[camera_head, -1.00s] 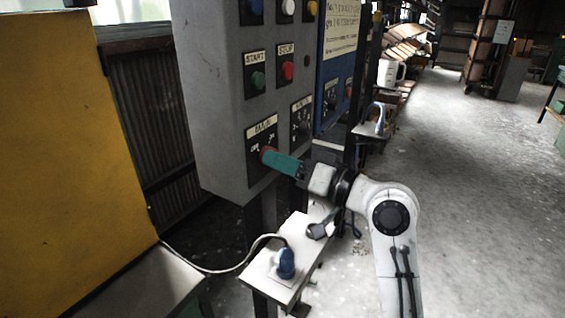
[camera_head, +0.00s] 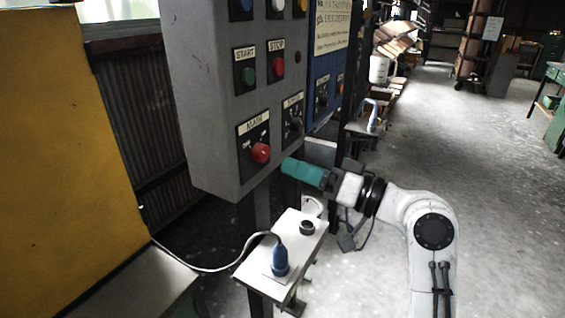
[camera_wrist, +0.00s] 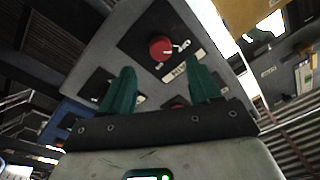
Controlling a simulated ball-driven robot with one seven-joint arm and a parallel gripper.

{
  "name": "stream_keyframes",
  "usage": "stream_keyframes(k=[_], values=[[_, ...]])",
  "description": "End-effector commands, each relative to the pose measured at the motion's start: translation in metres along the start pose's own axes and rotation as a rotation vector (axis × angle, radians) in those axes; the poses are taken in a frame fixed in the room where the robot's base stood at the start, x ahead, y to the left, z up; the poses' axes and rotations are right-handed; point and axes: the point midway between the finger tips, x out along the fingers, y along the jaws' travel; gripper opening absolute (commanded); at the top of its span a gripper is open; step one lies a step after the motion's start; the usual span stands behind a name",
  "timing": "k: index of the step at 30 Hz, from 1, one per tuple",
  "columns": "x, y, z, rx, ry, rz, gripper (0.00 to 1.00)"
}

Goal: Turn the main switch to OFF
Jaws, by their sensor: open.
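The main switch (camera_head: 261,152) is a round red knob on a black plate labelled MAIN, low on the grey control box (camera_head: 215,120). In the wrist view the red knob (camera_wrist: 162,48) lies ahead, beyond and between the fingertips, with its plate tilted in the picture. The small position marks beside it are too small to read surely. My gripper (camera_head: 287,166) has teal fingers and is to the right of the knob and slightly below it, apart from it. In the wrist view my gripper (camera_wrist: 163,78) is open with nothing between its two fingers.
Green START (camera_head: 248,75) and red STOP (camera_head: 278,66) buttons sit above the knob, and a black selector (camera_head: 294,124) is to its right. Below stands a small white table (camera_head: 290,245) with a blue plug (camera_head: 280,260) and cable. A yellow panel (camera_head: 65,150) is at left. Open floor lies right.

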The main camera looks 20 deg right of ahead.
Motion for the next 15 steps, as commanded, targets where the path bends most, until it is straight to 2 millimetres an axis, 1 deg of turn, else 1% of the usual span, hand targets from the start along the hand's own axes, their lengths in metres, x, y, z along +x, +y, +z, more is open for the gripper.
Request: stream_keyframes(k=[1,6,10,15], values=[[-0.011,0.002,0.000,0.000,0.002,0.004,0.62],[-0.035,0.001,0.000,0.000,0.001,0.002,0.62],[-0.044,0.001,0.001,0.000,0.000,0.001,0.62],[-0.047,0.000,0.001,0.000,-0.001,0.000,0.62]])
